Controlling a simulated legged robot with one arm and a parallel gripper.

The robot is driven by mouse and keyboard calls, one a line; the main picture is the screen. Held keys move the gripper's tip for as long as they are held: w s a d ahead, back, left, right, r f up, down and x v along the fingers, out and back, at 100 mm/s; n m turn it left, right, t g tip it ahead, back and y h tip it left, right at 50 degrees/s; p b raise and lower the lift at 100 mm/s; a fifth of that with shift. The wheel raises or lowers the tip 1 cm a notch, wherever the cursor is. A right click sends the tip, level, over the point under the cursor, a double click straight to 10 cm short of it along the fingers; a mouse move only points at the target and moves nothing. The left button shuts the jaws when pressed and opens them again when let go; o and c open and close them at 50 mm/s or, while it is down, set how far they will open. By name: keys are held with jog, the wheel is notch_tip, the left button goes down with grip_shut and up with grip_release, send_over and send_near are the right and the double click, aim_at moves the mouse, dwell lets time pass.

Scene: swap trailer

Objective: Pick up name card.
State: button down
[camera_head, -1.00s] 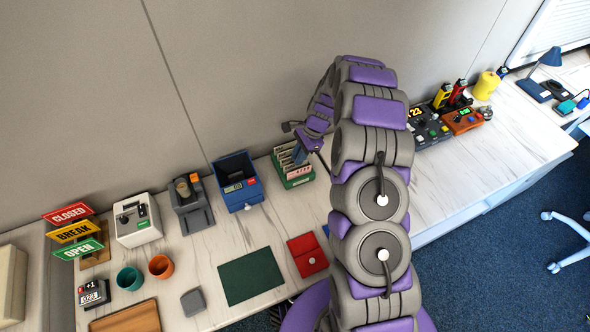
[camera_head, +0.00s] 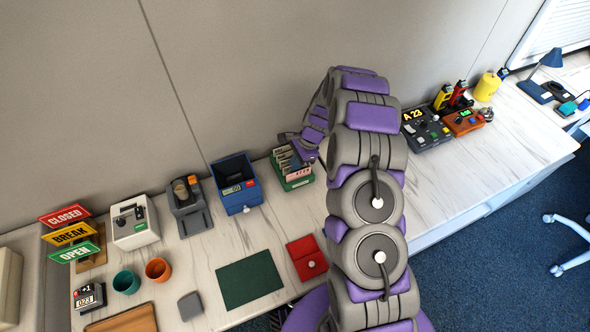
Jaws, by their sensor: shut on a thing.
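Several pale name cards (camera_head: 283,162) stand in a green holder (camera_head: 294,184) on the white counter, left of my arm. My gripper (camera_head: 297,150) is at the top of the holder's right side, shut on a name card. The held card is mostly hidden by the gripper, so I cannot tell whether it is clear of the holder.
A blue bin (camera_head: 236,184) stands just left of the holder. A green mat (camera_head: 249,280) and a red pouch (camera_head: 307,257) lie in front. The wall (camera_head: 250,70) rises close behind. Control boxes (camera_head: 425,130) stand to the right of my arm.

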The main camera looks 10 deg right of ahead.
jog(key=shift+r, duration=0.1)
notch_tip(320, 180, up, 10)
jog(key=p, duration=0.2)
jog(key=shift+p, duration=0.3)
jog(key=shift+p, duration=0.5)
